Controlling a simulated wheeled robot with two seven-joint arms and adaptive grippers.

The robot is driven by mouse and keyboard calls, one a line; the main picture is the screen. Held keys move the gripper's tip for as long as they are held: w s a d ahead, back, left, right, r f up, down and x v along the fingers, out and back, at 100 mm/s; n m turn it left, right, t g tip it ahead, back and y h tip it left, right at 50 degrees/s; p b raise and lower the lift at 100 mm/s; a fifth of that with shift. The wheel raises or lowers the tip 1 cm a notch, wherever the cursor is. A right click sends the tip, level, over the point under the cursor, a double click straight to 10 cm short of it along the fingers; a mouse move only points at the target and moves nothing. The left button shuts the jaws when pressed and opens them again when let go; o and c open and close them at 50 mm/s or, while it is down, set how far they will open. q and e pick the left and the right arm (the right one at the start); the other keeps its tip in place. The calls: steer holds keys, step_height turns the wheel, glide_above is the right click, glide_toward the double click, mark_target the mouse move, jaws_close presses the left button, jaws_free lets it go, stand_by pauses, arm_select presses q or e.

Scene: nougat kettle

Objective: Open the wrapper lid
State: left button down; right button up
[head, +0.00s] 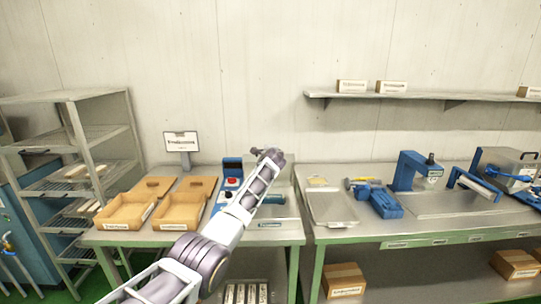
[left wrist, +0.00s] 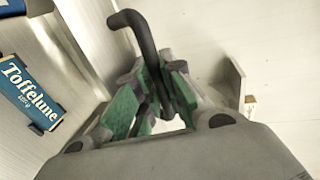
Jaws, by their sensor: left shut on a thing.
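My left arm reaches up across the middle of the head view, and my left gripper (head: 268,155) is raised above the back of the left table. In the left wrist view the green-padded fingers (left wrist: 155,95) are shut on a dark, curved handle (left wrist: 140,28). Its bent end sticks out past the fingers. A blue machine part with a red button (head: 232,172) stands just left of the gripper. A teal part (head: 272,198) shows right of my forearm. My arm hides much of the wrapper, so I cannot tell how far its lid is open. My right gripper is not in view.
Two cardboard trays (head: 126,212) stand left on the table, before a small sign (head: 181,141). A blue Toffelune label (left wrist: 30,95) shows in the left wrist view. The right table holds a metal tray (head: 330,208) and blue machines (head: 412,170). A wall shelf (head: 430,96) hangs above.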

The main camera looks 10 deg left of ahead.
arm_select(q)
steer(key=shift+w+a+r, duration=0.2)
steer(key=shift+w+r, duration=0.2)
steer(key=shift+w, duration=0.2)
steer(key=shift+w+a+r, duration=0.15)
steer(key=shift+w+r, duration=0.2)
steer(key=shift+w, duration=0.4)
steer(key=c, duration=1.8)
jaws_free()
steer(key=shift+v, duration=0.8)
steer(key=v, duration=1)
steer(key=shift+s, duration=0.25)
